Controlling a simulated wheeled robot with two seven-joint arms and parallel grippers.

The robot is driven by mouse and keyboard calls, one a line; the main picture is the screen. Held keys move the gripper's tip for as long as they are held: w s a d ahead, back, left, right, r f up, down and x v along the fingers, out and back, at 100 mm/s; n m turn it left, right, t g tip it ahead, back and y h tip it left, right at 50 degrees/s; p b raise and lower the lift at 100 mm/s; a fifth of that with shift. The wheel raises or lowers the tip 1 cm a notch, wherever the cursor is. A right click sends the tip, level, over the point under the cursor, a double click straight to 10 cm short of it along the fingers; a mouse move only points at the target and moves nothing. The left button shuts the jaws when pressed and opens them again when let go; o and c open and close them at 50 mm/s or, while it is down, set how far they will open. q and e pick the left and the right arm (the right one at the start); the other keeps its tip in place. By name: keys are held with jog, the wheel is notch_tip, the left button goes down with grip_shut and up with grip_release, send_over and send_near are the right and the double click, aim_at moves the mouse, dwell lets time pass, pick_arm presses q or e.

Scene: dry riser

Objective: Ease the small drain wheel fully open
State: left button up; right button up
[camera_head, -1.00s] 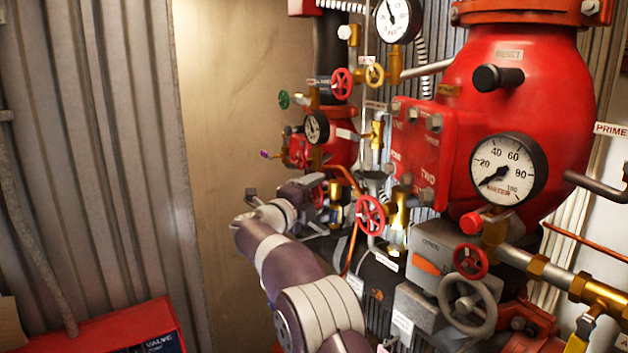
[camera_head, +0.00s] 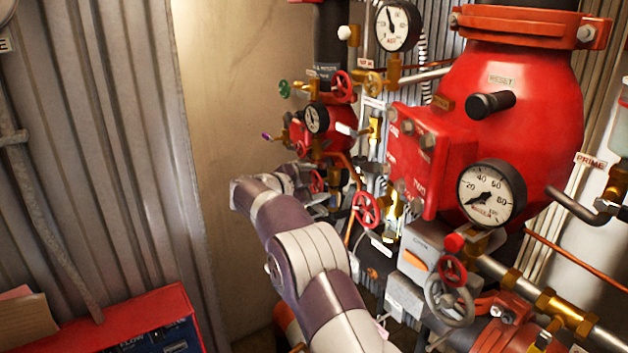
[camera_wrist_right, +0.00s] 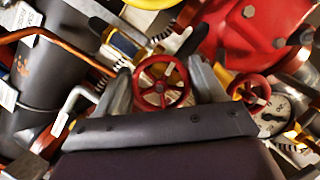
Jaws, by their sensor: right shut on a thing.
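A small red handwheel (camera_wrist_right: 162,88) sits between the two grey fingers of my right gripper (camera_wrist_right: 160,80) in the right wrist view. The gripper is shut on it, with a finger on either side of the rim. In the head view my right gripper (camera_head: 308,175) reaches in among the pipework at the lower left of the red valve body. Part of a small red wheel (camera_head: 316,182) shows there, largely hidden by my wrist. I cannot read how far the wheel is turned. My left gripper is out of view.
Another red wheel (camera_head: 366,210) stands to the right, close by. A copper pipe (camera_wrist_right: 45,38) and brass fittings (camera_head: 390,222) crowd the gripper. A large red valve with a gauge (camera_head: 491,193) fills the right. A red box (camera_head: 165,310) stands lower left.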

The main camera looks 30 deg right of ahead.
jog(key=shift+n+g, duration=0.3)
jog(key=shift+n, duration=0.4)
jog(key=shift+f, duration=0.15)
jog(key=o, duration=1)
jog(key=shift+w, duration=0.1)
jog(key=shift+a, duration=0.2)
jog(key=b+v, duration=0.2)
jog(key=v, duration=0.4)
jog(key=b+v, duration=0.2)
jog(key=v, duration=0.3)
jog(key=shift+a+r+b, duration=0.25)
jog(key=shift+r+b, duration=0.05)
jog(key=shift+r, duration=0.05)
